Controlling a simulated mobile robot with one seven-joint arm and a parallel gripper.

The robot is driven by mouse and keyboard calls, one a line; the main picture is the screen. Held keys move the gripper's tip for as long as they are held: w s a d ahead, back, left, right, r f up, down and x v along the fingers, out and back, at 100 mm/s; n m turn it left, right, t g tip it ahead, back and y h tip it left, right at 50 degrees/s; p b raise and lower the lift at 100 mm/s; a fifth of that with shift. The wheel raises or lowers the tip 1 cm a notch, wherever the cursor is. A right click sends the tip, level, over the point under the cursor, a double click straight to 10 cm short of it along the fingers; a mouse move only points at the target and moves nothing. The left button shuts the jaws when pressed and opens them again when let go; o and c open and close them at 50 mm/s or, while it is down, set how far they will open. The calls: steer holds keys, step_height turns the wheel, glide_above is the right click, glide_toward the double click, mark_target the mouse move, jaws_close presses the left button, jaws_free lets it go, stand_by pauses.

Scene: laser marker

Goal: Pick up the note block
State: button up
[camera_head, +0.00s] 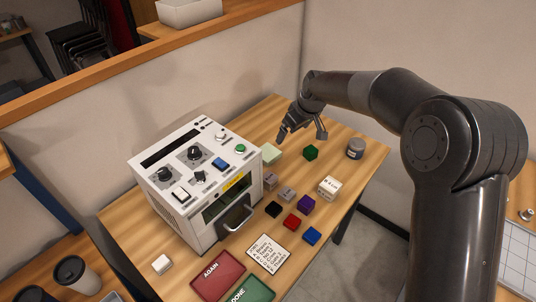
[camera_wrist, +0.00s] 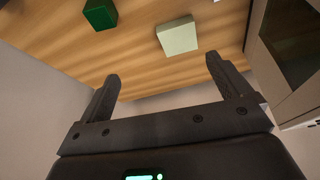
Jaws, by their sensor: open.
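A pale green, flat square block (camera_head: 272,154), which looks like the note block, lies on the wooden table just right of the white machine. It also shows in the wrist view (camera_wrist: 177,36), flat and uncovered, beyond the gap between my fingers. My gripper (camera_head: 302,134) is open and empty above the back part of the table, up and to the right of the pale block. In the wrist view my fingers (camera_wrist: 163,70) are wide apart and touch nothing. A white block with black writing (camera_head: 329,187) stands farther right.
The white laser machine (camera_head: 197,172) stands close left of the pale block. A dark green cube (camera_head: 311,152) and a grey jar (camera_head: 355,148) are to the right. Several small coloured cubes, a list card (camera_head: 268,254) and red (camera_head: 217,274) and green trays are nearer the front.

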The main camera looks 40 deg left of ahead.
steer(key=n, duration=0.1)
glide_toward(268, 152)
steer(key=shift+g, duration=0.3)
steer(key=x, duration=0.8)
steer(key=shift+w+a+f, duration=0.15)
steer(key=shift+w+f, duration=0.15)
steer(key=c, duration=1.1)
